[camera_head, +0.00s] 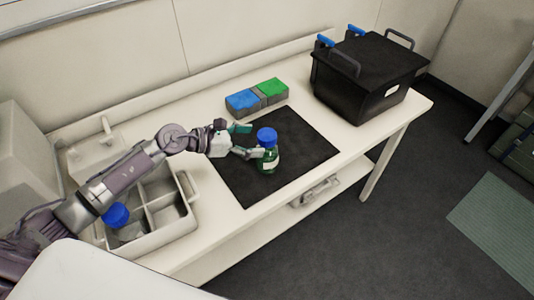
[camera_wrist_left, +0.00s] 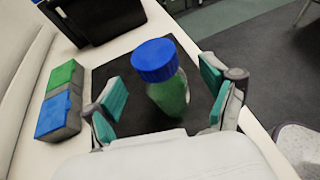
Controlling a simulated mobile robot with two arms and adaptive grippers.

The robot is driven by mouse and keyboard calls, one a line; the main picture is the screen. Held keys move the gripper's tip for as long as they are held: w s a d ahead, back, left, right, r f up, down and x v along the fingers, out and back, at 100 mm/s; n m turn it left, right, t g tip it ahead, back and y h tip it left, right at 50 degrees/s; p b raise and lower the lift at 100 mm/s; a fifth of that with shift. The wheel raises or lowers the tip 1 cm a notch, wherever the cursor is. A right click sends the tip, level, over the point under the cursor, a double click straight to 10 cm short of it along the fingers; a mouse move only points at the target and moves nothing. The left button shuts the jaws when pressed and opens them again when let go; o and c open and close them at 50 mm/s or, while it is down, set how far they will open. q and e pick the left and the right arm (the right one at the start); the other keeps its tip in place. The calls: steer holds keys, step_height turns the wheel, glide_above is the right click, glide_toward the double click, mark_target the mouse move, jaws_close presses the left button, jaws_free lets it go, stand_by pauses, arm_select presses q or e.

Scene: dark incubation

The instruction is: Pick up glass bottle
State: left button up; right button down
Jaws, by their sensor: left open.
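A green glass bottle (camera_head: 269,158) with a blue cap and a pale label stands upright on a black mat (camera_head: 307,150) on the white table. My left gripper (camera_head: 247,141) is open, with its fingers reaching toward the bottle from the left. In the left wrist view the bottle (camera_wrist_left: 169,95) stands between the two spread teal-padded fingers of the gripper (camera_wrist_left: 165,100), with visible gaps to both sides. My right gripper is not in view.
A grey divided crate (camera_head: 180,223) with a blue-capped item stands at left, under my left arm. A blue box (camera_head: 242,101) and a green box (camera_head: 272,87) sit behind the mat. A black lidded bin (camera_head: 368,72) stands at the table's far right end.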

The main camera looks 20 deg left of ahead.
mark_target(267, 136)
arm_select(q)
steer(key=w+d, duration=0.1)
steer(key=w+d+p, duration=0.1)
steer(key=shift+w+d+f+p, duration=0.3)
steer(key=shift+w+d, duration=0.05)
steer(key=shift+w, duration=0.05)
steer(key=shift+w+d+f, duration=0.3)
steer(key=shift+w, duration=0.05)
steer(key=shift+s, duration=0.1)
steer(key=shift+c, duration=1.1)
steer(key=c, duration=1.3)
steer(key=shift+r, duration=0.1)
jaws_close()
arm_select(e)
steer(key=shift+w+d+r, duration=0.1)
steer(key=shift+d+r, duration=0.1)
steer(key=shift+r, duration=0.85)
